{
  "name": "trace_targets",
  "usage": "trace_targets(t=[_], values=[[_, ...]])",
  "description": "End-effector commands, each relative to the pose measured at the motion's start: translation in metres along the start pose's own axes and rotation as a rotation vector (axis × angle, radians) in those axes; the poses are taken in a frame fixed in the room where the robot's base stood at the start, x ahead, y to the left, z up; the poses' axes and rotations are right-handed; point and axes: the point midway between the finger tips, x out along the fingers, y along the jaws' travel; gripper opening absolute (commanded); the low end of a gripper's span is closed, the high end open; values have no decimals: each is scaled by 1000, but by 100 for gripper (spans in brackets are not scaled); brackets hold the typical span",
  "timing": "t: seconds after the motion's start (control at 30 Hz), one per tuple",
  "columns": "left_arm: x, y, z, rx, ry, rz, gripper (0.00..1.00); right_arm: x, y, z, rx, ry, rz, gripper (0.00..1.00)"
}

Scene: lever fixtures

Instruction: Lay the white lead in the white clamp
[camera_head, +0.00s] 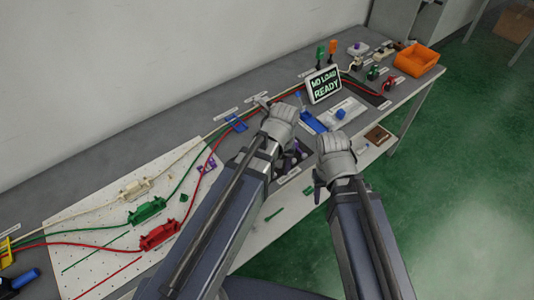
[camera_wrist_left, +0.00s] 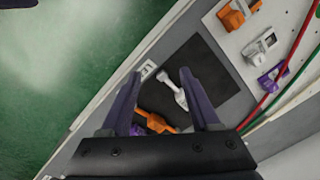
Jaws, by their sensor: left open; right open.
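The white clamp (camera_head: 134,188) sits on the white perforated board at the left, above the green clamp (camera_head: 147,210) and the red clamp (camera_head: 160,235). The white lead (camera_head: 75,215) runs from the left edge to the white clamp and on toward the upper right. I cannot tell whether it sits inside the clamp. My left gripper (camera_head: 264,102) is open at the bench's middle, well right of the clamp; the left wrist view shows its empty fingers (camera_wrist_left: 160,78) over a dark mat. My right gripper (camera_head: 318,188) is open near the bench's front edge.
A green lead (camera_head: 95,228) and a red lead (camera_head: 75,244) run beside the white one. A display (camera_head: 323,84) reading "NO LOAD READY" and an orange bin (camera_head: 416,60) stand to the right. The dark mat (camera_wrist_left: 205,65) holds a white part (camera_wrist_left: 180,97) and an orange part (camera_wrist_left: 155,122).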

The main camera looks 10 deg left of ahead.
Motion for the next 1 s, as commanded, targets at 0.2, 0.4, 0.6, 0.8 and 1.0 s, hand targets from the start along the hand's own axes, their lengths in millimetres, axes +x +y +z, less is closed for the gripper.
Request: trace_targets(t=[0.2, 0.4, 0.6, 0.8, 1.0], values=[[-21, -40, -68, -480, -6, 47, 62, -23, 2, 2, 0, 0, 0, 50], [-23, -54, -83, -634, -10, 61, 62, -25, 2, 2, 0, 0, 0, 50], [-15, -53, -82, -636, -9, 61, 62, -17, 2, 1, 0, 0, 0, 50], [4, -51, -83, -634, -9, 61, 62, 1, 0, 0, 0, 0, 0, 50], [4, -51, -83, -633, -9, 61, 62, 2, 0, 0, 0, 0, 0, 50]])
